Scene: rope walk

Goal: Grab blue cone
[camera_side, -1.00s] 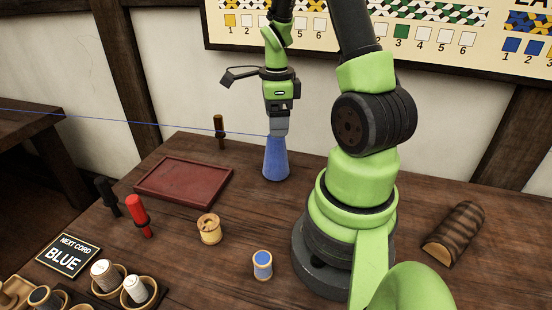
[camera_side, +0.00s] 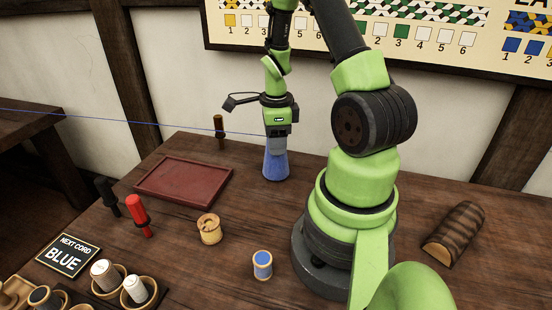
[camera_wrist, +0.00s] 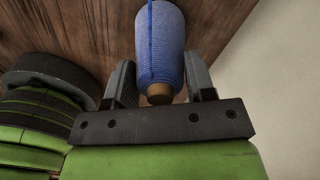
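The blue cone (camera_side: 275,167) stands upright on the wooden table near its back edge, wound with blue cord. My gripper (camera_side: 277,150) points down over it and hides its top in the side view. In the wrist view the blue cone (camera_wrist: 163,45) lies between the two fingers of my gripper (camera_wrist: 160,85), with its tan tip toward the palm. The fingers are apart, with a small gap seen beside the tip on each side. Whether they touch the cone farther down cannot be told.
A red tray (camera_side: 184,182) lies left of the cone, with a dark wooden peg (camera_side: 219,130) behind it. A blue spool (camera_side: 262,265) and a tan spool (camera_side: 209,229) stand nearer the front. A thin blue cord (camera_side: 100,119) runs left from the cone.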

